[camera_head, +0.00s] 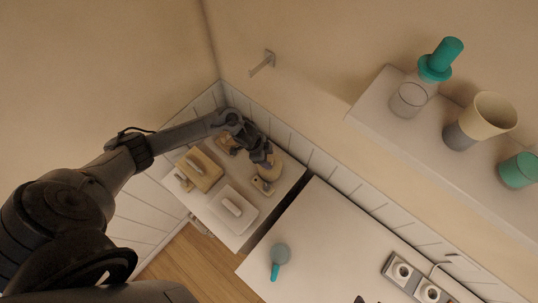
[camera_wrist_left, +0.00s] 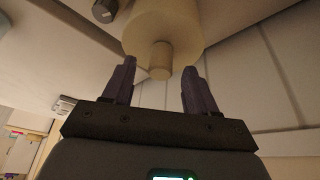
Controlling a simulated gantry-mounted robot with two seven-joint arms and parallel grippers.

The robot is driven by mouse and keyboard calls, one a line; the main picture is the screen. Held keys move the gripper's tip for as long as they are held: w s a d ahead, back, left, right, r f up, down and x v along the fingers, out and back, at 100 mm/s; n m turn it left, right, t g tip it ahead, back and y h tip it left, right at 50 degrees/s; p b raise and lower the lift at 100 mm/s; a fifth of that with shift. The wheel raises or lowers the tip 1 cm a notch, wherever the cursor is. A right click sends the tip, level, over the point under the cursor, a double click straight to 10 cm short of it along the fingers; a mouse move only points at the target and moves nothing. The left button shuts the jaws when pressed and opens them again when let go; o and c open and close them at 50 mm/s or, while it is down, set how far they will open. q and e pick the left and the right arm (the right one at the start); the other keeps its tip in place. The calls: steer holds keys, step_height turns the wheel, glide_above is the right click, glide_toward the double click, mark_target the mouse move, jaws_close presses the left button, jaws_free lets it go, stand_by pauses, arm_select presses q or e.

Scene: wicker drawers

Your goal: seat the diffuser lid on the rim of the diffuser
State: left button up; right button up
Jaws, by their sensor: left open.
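A cream round piece, which looks like the diffuser with its lid, fills the top of the left wrist view (camera_wrist_left: 185,28). A short knob (camera_wrist_left: 160,62) sticks out from it towards my gripper. My left gripper (camera_wrist_left: 160,72) is open, with one finger on each side of the knob and a visible gap to both. In the head view my left gripper (camera_head: 263,158) is over the small cabinet, at a beige rounded object (camera_head: 271,173) that it partly covers. I cannot tell whether lid and diffuser are joined. My right gripper is not in view.
On the cabinet top are a tan box (camera_head: 207,174) and a white box (camera_head: 228,214), both with handles. A white counter (camera_head: 325,235) to the right bears a grey and teal object (camera_head: 280,256) and sockets (camera_head: 400,271). A wall shelf (camera_head: 373,113) holds cups and a teal-topped bottle.

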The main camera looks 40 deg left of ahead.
arm_select(q)
steer(key=v, duration=0.9)
steer(key=shift+p, duration=0.3)
